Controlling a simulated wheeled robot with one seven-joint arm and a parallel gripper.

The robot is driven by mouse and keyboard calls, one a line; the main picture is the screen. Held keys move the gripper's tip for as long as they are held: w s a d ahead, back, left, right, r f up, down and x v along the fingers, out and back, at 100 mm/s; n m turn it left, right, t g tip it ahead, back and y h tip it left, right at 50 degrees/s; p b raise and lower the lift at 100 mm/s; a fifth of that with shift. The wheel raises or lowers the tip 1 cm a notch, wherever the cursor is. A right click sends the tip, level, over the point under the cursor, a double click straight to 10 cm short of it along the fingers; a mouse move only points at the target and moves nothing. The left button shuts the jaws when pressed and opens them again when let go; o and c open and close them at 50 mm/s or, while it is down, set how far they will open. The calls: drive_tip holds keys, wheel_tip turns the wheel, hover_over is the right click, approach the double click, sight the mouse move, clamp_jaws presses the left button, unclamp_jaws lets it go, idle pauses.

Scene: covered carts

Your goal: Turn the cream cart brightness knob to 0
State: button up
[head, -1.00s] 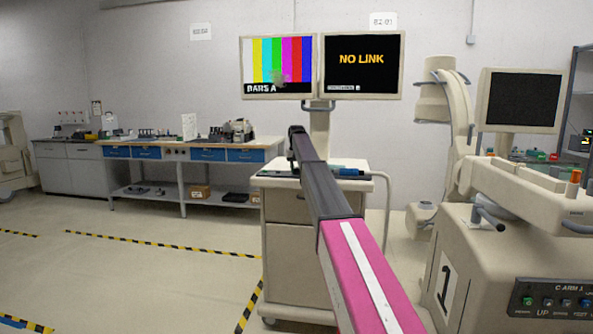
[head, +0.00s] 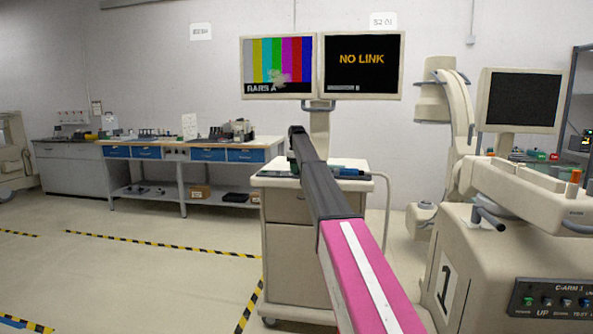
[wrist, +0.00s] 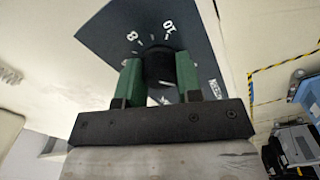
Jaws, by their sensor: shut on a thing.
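The brightness knob (wrist: 158,66) is black and round, on a dark blue dial plate (wrist: 110,30) in the wrist view. The numbers 8 and 10 show beyond it; the lower numbers and the pointer cannot be made out. My gripper (wrist: 158,78) has its two green fingers on either side of the knob, shut on it. The cream cart (head: 290,205) stands mid-picture in the head view, with a colour-bar screen (head: 277,66) and a NO LINK screen (head: 361,64) above it. My arm hides part of the cart and the knob there.
A cream C-arm machine (head: 520,240) stands close at the right, with its own dark screen (head: 519,100). A workbench (head: 190,153) with blue drawers lines the back wall at left. The floor at left is open, with yellow-black tape lines (head: 160,244).

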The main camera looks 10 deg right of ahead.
drive_tip(key=shift+n, duration=0.6)
drive_tip(key=o, duration=0.9)
drive_tip(key=shift+o, duration=0.2)
drive_tip(key=shift+r, duration=0.1)
wheel_tip(320, 180, up, 11)
drive_tip(key=shift+f, duration=0.2)
